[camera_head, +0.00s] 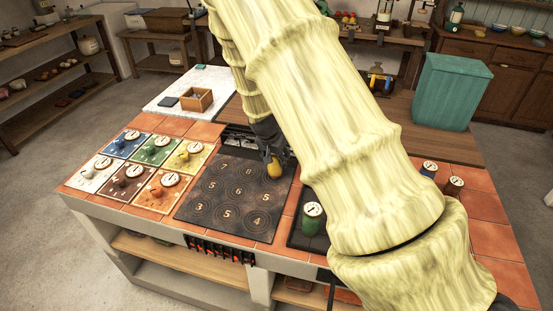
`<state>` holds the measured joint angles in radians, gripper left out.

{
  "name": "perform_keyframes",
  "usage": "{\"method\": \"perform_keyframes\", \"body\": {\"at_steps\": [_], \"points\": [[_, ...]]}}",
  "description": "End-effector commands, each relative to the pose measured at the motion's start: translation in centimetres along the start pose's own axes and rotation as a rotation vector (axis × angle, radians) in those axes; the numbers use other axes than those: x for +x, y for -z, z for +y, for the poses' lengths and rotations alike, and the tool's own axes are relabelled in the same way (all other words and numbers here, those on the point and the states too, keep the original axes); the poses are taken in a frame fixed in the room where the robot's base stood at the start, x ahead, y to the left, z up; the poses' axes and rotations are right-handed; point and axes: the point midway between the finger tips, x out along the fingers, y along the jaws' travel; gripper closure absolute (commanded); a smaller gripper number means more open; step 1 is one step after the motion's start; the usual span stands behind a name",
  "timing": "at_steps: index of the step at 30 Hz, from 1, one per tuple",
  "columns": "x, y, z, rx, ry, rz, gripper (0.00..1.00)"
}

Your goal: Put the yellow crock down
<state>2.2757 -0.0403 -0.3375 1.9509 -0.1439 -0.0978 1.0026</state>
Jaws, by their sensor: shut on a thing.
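The yellow crock (274,168) is small and sits at the far right part of the dark hob plate (232,196), which bears numbered rings. My gripper (272,152) is dark and shut on the crock from above and behind. I cannot tell whether the crock's base touches the plate or hangs just above it. My pale arm crosses the picture and hides much of the counter to the right of the hob.
Coloured panels with knobs and dials (155,150) lie left of the hob. A green jar (312,218) stands on a dark surface to its right. An open wooden box (197,100) stands behind.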

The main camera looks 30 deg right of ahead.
Motion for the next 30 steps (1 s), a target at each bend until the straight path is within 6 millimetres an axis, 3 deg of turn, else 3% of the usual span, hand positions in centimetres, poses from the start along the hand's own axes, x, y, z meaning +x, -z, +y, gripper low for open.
{"method": "perform_keyframes", "body": {"at_steps": [5,16,17,20,30], "points": [[1.1,-0.5,0.0,-0.002,0.0,0.0,0.94],[1.5,-0.6,0.0,0.0,0.001,0.001,0.94],[1.5,-0.7,0.0,0.0,0.0,0.0,0.51],[1.5,-0.6,0.0,0.0,0.001,0.0,0.33],[1.4,-0.6,0.0,0.0,0.001,0.0,0.31]]}}
